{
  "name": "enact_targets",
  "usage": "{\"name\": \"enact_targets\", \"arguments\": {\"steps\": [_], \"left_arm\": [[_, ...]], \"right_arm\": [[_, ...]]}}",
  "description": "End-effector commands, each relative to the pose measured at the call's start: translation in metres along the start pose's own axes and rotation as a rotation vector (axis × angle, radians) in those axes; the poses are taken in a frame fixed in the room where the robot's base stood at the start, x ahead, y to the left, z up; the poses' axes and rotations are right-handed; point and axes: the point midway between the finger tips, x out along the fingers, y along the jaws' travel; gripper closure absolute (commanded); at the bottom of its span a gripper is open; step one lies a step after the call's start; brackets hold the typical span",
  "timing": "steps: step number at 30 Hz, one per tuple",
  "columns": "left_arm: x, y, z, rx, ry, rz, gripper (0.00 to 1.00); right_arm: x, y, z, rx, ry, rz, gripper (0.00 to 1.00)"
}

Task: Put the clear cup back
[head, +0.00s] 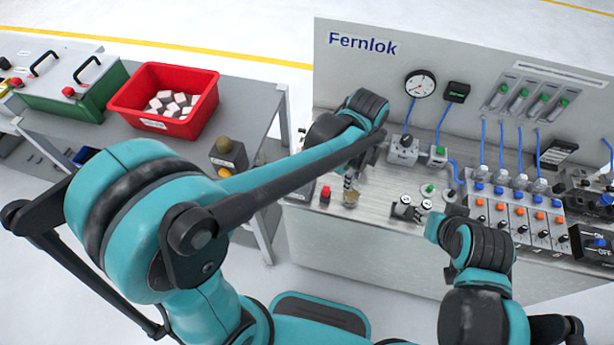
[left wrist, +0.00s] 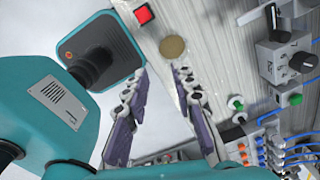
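My left gripper (head: 352,174) hangs over the front left of the steel bench, partly covered by my own arm in the head view. In the left wrist view its two fingers (left wrist: 161,78) are apart, with nothing between them. A round brass-coloured piece (left wrist: 172,48) sits on the bench just beyond the fingertips. It seems to be the small brass-coloured piece (head: 350,197) below the gripper in the head view. I cannot make out a separate clear cup for certain. My right arm reaches in at the lower right; its gripper is hidden.
A red button (head: 325,192) stands just left of the left gripper. A gauge (head: 419,84), a row of valves (head: 500,215) and blue hoses fill the bench's middle and right. A red bin (head: 165,98) of pale blocks stands on the left table.

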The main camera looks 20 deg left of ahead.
Motion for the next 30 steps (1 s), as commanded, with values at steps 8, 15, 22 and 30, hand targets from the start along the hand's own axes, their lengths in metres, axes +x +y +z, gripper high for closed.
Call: {"name": "enact_targets", "arguments": {"steps": [8, 15, 22, 30], "left_arm": [[-0.04, 0.042, 0.056, -0.579, 0.042, -0.177, 0.74], [-0.062, 0.099, 0.108, -1.312, 0.199, -0.403, 0.74], [-0.062, 0.13, 0.131, -1.721, 0.354, -0.525, 0.74], [-0.062, 0.134, 0.135, -1.799, 0.392, -0.546, 0.74]], "right_arm": [[0.0, 0.0, 0.0, 0.0, 0.0, 0.0, 0.64], [0.0, 0.0, 0.0, 0.0, 0.0, 0.0, 0.64], [0.0, 0.0, 0.0, 0.0, 0.0, 0.0, 0.64], [0.0, 0.0, 0.0, 0.0, 0.0, 0.0, 0.64]]}}
